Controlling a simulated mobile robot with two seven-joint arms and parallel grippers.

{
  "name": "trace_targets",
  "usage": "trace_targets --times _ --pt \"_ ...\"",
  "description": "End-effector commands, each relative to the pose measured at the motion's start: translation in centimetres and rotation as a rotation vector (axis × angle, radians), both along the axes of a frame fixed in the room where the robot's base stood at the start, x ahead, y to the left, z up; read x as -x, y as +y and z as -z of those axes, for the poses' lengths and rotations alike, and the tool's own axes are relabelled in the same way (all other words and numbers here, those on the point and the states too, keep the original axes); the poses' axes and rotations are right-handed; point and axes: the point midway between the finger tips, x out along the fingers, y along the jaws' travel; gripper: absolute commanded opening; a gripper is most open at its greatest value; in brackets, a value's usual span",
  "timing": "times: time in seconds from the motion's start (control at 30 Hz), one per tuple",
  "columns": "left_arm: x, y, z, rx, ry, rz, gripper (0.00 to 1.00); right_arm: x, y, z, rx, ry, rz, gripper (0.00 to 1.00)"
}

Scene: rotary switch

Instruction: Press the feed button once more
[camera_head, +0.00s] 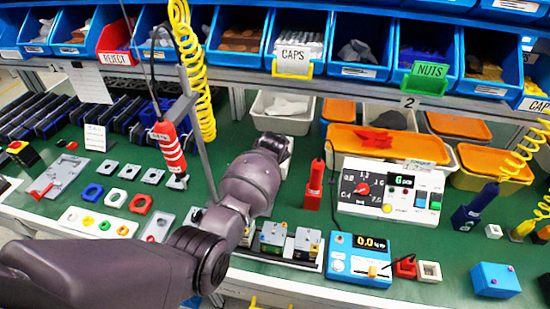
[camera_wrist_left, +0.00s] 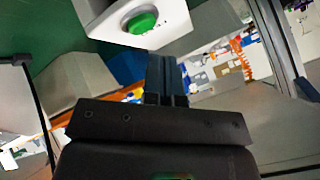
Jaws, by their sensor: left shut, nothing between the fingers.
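A round green button (camera_wrist_left: 140,22) on a white housing (camera_wrist_left: 165,38) shows at the top of the left wrist view. No label on it is readable. My left gripper (camera_wrist_left: 167,58) is shut and empty. Its fingertips point toward the housing, just below the button in the picture; I cannot tell whether they touch. In the head view my left arm (camera_head: 250,180) reaches in from the left over the bench, and its wrist hides the gripper and that button. My right gripper is not in view.
A white control box (camera_head: 352,207) with a red dial (camera_head: 362,188) stands right of my arm. A red bottle (camera_head: 314,186), a blue meter (camera_head: 350,272) and small modules (camera_head: 306,243) stand near. A red striped tool (camera_head: 169,148) hangs left of the arm. Bins line the back.

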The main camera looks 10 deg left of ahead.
Motion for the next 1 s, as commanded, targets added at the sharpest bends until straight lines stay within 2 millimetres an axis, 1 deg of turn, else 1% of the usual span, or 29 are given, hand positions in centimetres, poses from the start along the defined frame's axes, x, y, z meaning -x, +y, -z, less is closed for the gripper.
trace_targets --times 0.03,0.23,0.4,0.6,1.0 --pt "0.0 0.0 -0.8 -0.001 -0.001 -0.001 0.0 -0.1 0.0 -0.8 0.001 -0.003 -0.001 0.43" --pt "0.0 0.0 -2.2 -0.001 0.001 0.001 0.0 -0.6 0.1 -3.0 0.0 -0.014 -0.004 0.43" --pt "0.0 0.0 -3.5 0.0 -0.001 0.001 0.0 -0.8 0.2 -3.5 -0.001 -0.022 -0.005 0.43" --pt "0.0 0.0 -4.4 0.0 0.0 0.0 0.0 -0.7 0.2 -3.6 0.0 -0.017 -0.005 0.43" --pt "0.0 0.0 -4.4 0.0 0.0 0.0 0.0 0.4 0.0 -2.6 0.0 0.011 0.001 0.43"
